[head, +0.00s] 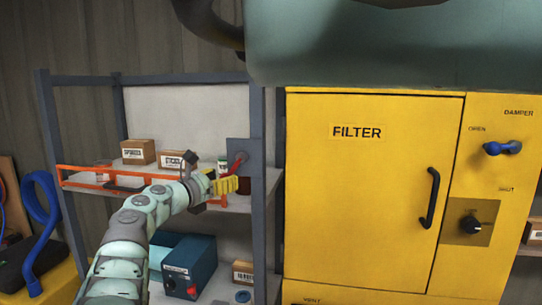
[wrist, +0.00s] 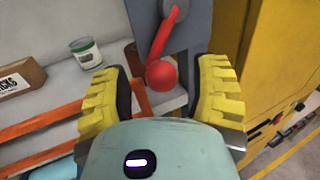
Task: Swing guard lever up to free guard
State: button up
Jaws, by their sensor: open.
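The guard lever is a red arm with a round red ball knob (wrist: 162,75), hanging from a pivot on a grey plate (wrist: 190,40). In the head view the red lever (head: 236,163) shows on the grey plate (head: 240,150) at the shelf's right post, partly behind my gripper. The orange guard (head: 110,181) runs along the front of the shelf. My gripper (wrist: 162,92) is open, its yellow fingers on either side of the ball knob in the wrist view. I cannot tell whether either finger touches it. My gripper also shows in the head view (head: 226,183).
Cardboard boxes (head: 138,151) and a small can (wrist: 86,53) stand on the shelf behind the guard. A blue machine (head: 188,268) sits on the lower shelf. The yellow filter cabinet (head: 370,230) stands close to the right of the shelf.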

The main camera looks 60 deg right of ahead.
jog(key=shift+d, duration=0.7)
jog(key=shift+c, duration=0.2)
grip_shut()
